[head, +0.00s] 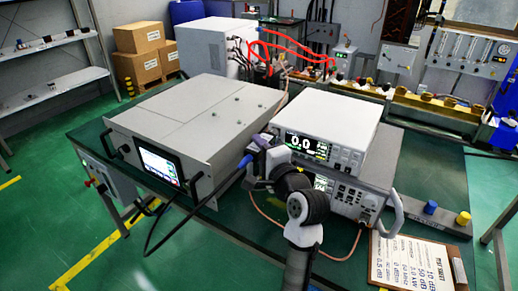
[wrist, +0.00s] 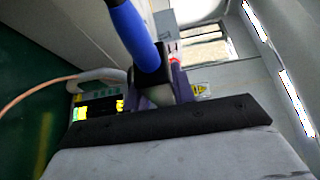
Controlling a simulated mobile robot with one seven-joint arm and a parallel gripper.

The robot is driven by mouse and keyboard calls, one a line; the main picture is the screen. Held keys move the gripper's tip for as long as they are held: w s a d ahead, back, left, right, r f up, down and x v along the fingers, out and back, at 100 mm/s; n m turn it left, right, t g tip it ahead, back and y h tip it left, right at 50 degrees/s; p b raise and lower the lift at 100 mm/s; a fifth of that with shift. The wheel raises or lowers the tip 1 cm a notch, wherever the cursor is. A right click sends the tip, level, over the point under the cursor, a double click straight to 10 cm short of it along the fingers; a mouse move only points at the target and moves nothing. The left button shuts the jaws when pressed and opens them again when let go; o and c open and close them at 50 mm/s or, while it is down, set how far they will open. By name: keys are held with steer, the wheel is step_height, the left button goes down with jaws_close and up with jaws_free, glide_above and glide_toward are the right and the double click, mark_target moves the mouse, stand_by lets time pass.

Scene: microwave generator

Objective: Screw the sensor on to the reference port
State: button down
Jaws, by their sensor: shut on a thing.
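My gripper (head: 262,147) is at the left front of the stacked instruments in the head view. In the wrist view its purple fingers (wrist: 180,88) are shut on the sensor (wrist: 152,78), a dark body with a thick blue cable boot (wrist: 134,30). The blue boot (head: 247,161) also shows in the head view, with a black cable hanging from it. The power meter (head: 326,135) is the white upper unit, its screen reading 0.0. I cannot make out the reference port. My gripper and arm cover part of the instrument fronts, so I cannot tell whether the sensor touches a port.
A lower grey instrument (head: 375,186) with handles carries the meter. A large rack unit (head: 190,125) with a lit screen stands close on the left. A clipboard (head: 412,262) lies at the front right. Copper-coloured cable (wrist: 42,91) loops near the instruments.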

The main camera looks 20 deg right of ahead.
steer(key=c, duration=1.1)
jaws_free()
steer(key=shift+d, duration=0.1)
steer(key=shift+s+d+b, duration=0.2)
steer(key=shift+s+b, duration=0.2)
steer(key=shift+s, duration=1.9)
steer(key=shift+s+d+b, duration=0.2)
steer(key=shift+s+b, duration=0.25)
steer(key=shift+s, duration=1.8)
steer(key=shift+s+d+b, duration=0.2)
steer(key=shift+s+b, duration=0.2)
steer(key=shift+s, duration=1.9)
